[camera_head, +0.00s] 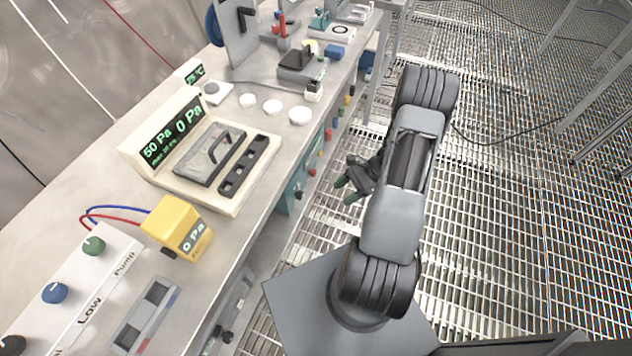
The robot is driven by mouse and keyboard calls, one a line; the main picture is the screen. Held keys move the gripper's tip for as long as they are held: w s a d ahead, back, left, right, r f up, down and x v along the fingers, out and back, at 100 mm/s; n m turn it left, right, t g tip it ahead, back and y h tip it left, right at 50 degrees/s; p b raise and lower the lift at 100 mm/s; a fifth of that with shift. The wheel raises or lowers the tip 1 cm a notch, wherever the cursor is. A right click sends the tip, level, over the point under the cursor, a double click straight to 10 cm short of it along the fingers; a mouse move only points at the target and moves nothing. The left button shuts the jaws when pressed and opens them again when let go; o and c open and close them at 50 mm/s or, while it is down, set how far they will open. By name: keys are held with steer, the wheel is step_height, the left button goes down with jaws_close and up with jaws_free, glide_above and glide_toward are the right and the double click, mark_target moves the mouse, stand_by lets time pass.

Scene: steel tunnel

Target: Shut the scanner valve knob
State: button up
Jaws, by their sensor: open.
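No knob in view is legibly marked as the scanner valve. A white panel (75,290) at the lower left, lettered "Low" and "Pump", bears a green knob (94,245), a blue knob (54,292) and a dark knob (12,345) at the picture's edge. A beige unit (240,200) behind it has a display reading "50 Pa" and "0 Pa" and a dark handled plate. My gripper (346,180) is open and empty beside the bench's front side, right of these units and touching none of them. My arm partly hides it.
A yellow gauge (178,222) reading "0 Pa" has red and blue hoses. Several white round pieces (272,107) lie on the bench (235,240). Small coloured knobs line its front side. More equipment stands at the far end. The grated floor (500,220) is open on the right.

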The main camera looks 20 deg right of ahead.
step_height(320, 180, down, 12)
steer(key=w+d+r+m+t+y+b, duration=0.1)
steer(key=w+d+m+t+y+b, duration=0.15)
steer(key=m+t, duration=0.55)
steer(key=m+t+h, duration=0.2)
steer(key=m+t, duration=0.3)
steer(key=m, duration=0.3)
glide_toward(315, 173)
steer(key=x, duration=0.6)
steer(key=b+x, duration=0.1)
steer(key=x, duration=0.2)
steer(key=shift+w+f, duration=0.3)
steer(key=shift+w, duration=0.05)
steer(key=c, duration=0.9)
